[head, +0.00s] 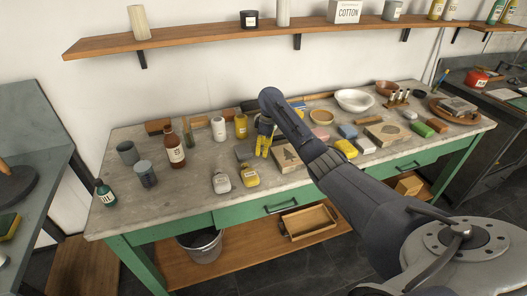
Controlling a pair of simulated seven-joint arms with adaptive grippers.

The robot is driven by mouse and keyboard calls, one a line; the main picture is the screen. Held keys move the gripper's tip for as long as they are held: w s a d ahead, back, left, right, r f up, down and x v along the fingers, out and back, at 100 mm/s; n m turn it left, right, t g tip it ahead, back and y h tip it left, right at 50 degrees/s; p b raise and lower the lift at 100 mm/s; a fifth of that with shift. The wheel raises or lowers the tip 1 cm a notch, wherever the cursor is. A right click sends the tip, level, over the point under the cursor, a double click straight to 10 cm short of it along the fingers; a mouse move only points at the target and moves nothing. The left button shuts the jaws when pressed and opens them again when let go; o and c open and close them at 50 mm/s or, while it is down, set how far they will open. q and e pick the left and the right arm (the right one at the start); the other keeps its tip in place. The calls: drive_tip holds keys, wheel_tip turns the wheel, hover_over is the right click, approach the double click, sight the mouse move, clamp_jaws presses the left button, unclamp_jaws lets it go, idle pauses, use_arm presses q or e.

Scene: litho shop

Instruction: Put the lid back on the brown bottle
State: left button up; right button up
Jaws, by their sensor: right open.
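The brown bottle (175,153) stands upright on the left part of the worktop, with a pale label on its front. Its neck is slim and reddish-brown at the top. I cannot pick out a separate lid for it at this size. My right gripper (262,152) points down over the middle of the worktop, to the right of the brown bottle and well apart from it. Its yellow fingers are open, and I see nothing held between them. My left gripper is not in view.
A grey cup (128,154), a ribbed grey jar (146,174) and a green bottle (105,193) stand left of the brown bottle. A white bottle (218,128) and a yellow bottle (241,126) stand between it and my gripper. Blocks and bowls crowd the right side.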

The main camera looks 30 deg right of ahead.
drive_tip(key=shift+f, duration=0.3)
drive_tip(key=c, duration=0.7)
drive_tip(key=shift+o, duration=0.2)
wheel_tip(320, 180, up, 20)
idle(0.7)
idle(0.5)
